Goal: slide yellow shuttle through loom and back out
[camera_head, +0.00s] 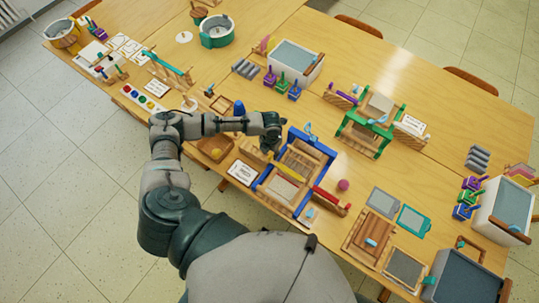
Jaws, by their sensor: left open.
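The blue loom (327,152) stands near the front edge of the table, with a wooden bed and pale threads inside its frame. A long yellow piece that looks like the yellow shuttle (287,169) lies slantwise at the loom's left side; I cannot tell how far it reaches into the frame. My left gripper (274,143) is open and empty, just above and left of the loom, close to the shuttle's upper end and apparently apart from it. My right gripper is not in view.
A red bar (326,195) lies at the loom's right side, near a dark pink ball (343,184). A green loom (378,139) stands farther right. A small wooden tray (222,158) and a white card (242,172) sit left of the blue loom.

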